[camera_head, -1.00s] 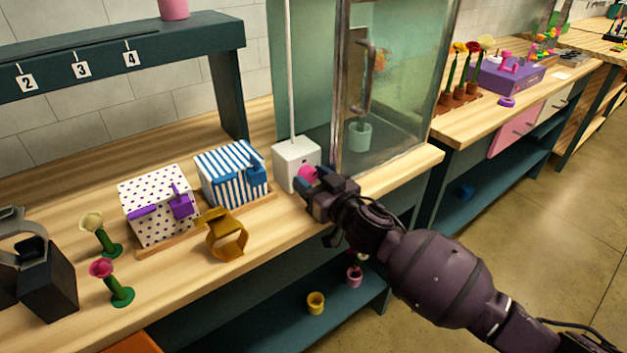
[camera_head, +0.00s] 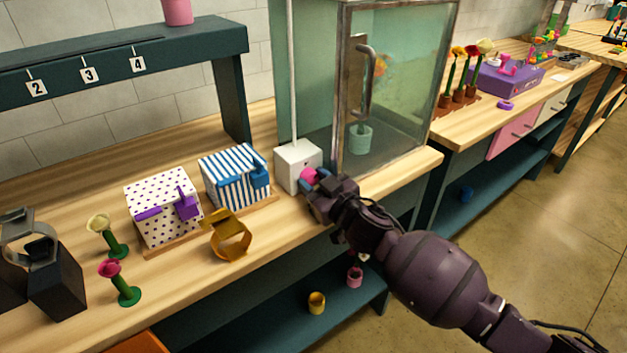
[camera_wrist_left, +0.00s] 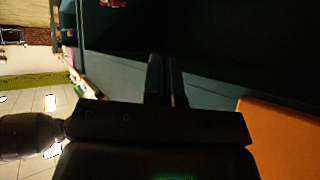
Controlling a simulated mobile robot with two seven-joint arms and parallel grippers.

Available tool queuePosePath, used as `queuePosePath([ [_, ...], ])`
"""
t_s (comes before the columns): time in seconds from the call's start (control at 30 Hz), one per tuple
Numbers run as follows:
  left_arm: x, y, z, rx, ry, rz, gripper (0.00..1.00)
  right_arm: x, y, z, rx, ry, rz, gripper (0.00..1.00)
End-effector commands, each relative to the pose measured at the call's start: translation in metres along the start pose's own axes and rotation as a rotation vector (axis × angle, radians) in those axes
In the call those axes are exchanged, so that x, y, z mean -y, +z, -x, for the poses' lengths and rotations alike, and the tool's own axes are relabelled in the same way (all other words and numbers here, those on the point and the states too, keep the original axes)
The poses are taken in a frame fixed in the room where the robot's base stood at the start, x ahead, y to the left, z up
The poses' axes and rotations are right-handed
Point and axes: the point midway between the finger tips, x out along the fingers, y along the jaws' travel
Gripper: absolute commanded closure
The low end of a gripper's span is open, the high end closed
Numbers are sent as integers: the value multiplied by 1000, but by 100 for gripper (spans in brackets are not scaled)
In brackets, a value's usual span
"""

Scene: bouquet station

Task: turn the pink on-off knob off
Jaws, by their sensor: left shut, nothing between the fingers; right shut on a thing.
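The pink knob (camera_head: 308,176) is on the front face of a small white box (camera_head: 291,157) that stands on the wooden bench beside the glass cabinet. My right gripper (camera_head: 315,188) is at the knob, shut on it, and its fingers hide part of it. Whether the knob is in its on or off position cannot be told. My left gripper (camera_wrist_left: 167,82) shows only in the left wrist view; its two dark fingers are close together with nothing between them.
The glass cabinet (camera_head: 400,90) with a metal handle stands right behind my right gripper. Left on the bench are a blue-striped box (camera_head: 225,178), a purple-dotted box (camera_head: 153,205), a mustard ring-shaped thing (camera_head: 231,240) and flowers in green holders (camera_head: 127,295).

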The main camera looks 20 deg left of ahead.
Motion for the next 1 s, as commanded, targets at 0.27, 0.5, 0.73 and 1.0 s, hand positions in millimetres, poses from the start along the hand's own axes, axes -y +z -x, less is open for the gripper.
queuePosePath([
  [0.27, 2, 7, 1, 15, -1, -7, 100, 1, 1, 0, 0, -1, 51, 85],
  [0.5, 3, 6, 2, 11, 0, -10, 100, 1, 1, 0, 1, -1, 50, 52],
  [0.73, 3, 4, 2, 8, 0, -9, 100, 0, 1, 0, 0, 0, 50, 50],
  [1.0, 2, -6, 4, -8, -3, 0, 100, -1, -1, 18, 0, 1, 51, 50],
])
